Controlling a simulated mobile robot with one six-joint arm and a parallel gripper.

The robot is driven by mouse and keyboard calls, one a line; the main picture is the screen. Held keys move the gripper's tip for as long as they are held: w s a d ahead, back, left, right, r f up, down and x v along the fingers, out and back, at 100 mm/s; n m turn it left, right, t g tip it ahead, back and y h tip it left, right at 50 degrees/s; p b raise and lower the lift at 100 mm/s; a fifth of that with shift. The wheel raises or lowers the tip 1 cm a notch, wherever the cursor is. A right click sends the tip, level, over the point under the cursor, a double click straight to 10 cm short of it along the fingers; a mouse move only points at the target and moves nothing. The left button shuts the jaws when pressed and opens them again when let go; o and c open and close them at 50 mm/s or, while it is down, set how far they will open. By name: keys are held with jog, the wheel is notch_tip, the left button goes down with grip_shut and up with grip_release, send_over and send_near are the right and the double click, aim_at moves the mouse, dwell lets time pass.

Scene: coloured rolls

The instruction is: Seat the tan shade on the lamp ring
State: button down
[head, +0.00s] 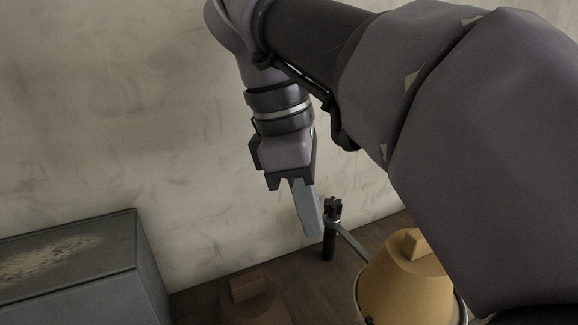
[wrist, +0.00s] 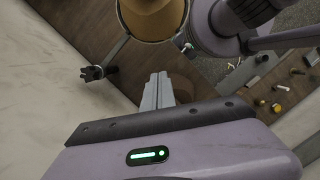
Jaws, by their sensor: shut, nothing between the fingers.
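The tan shade (head: 405,277) is at the lower right in the head view, with a block-shaped knob on top. It looks roughly upright, its right side hidden by my arm. The lamp ring (head: 357,295) shows as a thin metal band along its left side; the wrist view shows the ring (wrist: 127,33) around the shade (wrist: 152,18). Whether it is fully down cannot be told. A bracket joins the ring to a dark post (head: 329,240). My gripper (head: 314,234) is shut and empty, left of the post and apart from the shade; its fingers also show in the wrist view (wrist: 158,76).
A grey metal box (head: 75,262) stands at the left by the pale wall. A darker brown piece with a knob (head: 250,292) is at the bottom edge of the head view. Several small loose parts (wrist: 276,107) lie at the right in the wrist view.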

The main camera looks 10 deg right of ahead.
aim_at(369, 279)
jog(key=s+d+f+b, duration=0.2)
jog(key=d+f+b, duration=0.4)
jog(key=f, duration=0.4)
jog(key=shift+s+r, duration=0.1)
jog(key=shift+s, duration=0.05)
jog(key=shift+s+d+r+p, duration=0.15)
jog(key=shift+d+p, duration=0.3)
jog(key=shift+p, duration=0.05)
jog(key=shift+s+d+r+p, duration=0.1)
jog(key=shift+d+p, duration=0.35)
jog(key=shift+p, duration=0.05)
jog(key=shift+d+f, duration=0.15)
jog(key=shift+d, duration=0.05)
jog(key=shift+f, duration=0.15)
jog(key=shift+a, duration=0.1)
